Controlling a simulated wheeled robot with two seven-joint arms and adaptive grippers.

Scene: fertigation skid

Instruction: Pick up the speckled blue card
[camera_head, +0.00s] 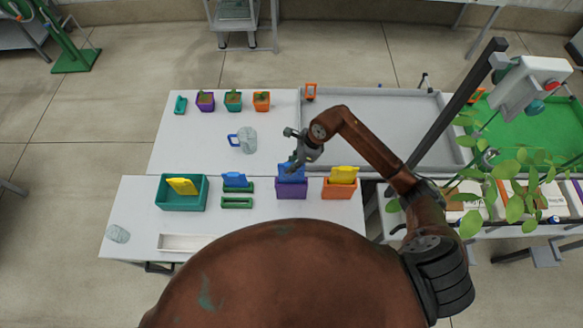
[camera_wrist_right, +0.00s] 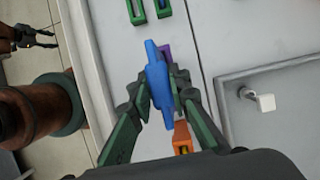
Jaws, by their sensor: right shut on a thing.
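My right gripper (camera_head: 293,163) is shut on a blue card (camera_head: 291,174) at the purple box (camera_head: 291,190). In the right wrist view the blue card (camera_wrist_right: 158,86) stands between the two green fingers (camera_wrist_right: 160,100), with a bit of the purple box (camera_wrist_right: 166,51) behind it. I cannot tell whether its lower edge is still inside the box. Speckles are too small to make out. Another blue card (camera_head: 234,179) stands in a green holder (camera_head: 237,188) to the left. My left gripper (camera_wrist_right: 30,40) shows only at the upper left of the wrist view; its opening is unclear.
An orange box (camera_head: 338,190) with a yellow card (camera_head: 343,174) stands close on the right. A teal bin (camera_head: 168,194) with a yellow card (camera_head: 183,186) is at the left. A clear jug (camera_head: 247,141) and several potted plants stand behind. A grey tray (camera_head: 425,97) lies at the right.

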